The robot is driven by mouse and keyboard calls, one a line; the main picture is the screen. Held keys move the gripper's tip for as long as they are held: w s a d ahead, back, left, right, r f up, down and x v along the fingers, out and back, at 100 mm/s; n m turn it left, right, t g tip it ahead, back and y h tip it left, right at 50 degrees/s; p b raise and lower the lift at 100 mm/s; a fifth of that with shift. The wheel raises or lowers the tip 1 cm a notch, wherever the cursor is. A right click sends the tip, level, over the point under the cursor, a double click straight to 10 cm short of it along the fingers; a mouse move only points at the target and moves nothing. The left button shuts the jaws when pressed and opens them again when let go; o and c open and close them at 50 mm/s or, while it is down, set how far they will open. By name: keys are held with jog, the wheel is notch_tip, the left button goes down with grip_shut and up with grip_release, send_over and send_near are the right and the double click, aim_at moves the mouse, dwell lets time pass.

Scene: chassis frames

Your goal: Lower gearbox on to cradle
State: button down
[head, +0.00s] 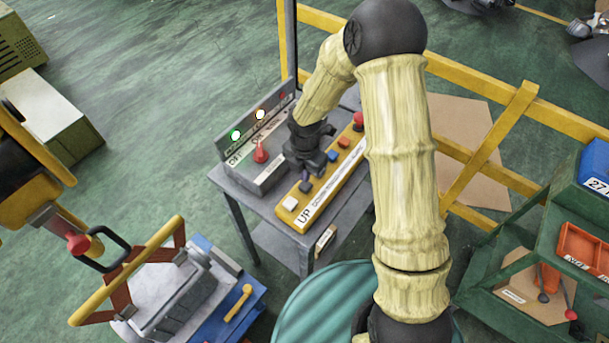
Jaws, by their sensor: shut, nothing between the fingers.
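A grey casting that looks like the gearbox (190,296) is at the lower left, below a yellow lifting bar (130,270) with brown-red side pieces. A blue stand (245,310), perhaps the cradle, shows beside and under it; I cannot tell whether they touch. A black hook loop (104,250) hangs by the bar. A yellow control box (325,184) marked "UP" lies on a grey table, with a row of coloured buttons. My gripper (305,180) is shut and empty, pointing down over the dark buttons near the "UP" end. Contact with a button is unclear.
A grey panel (250,150) with green and yellow lamps lit and a red knob stands on the table (228,188). Yellow rails (485,145) run behind. A green shelf (490,275) with bins is at the right. A teal round object (320,305) is in front. Green floor at the upper left is open.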

aim_at(305, 186)
jog(key=shift+f, duration=1.25)
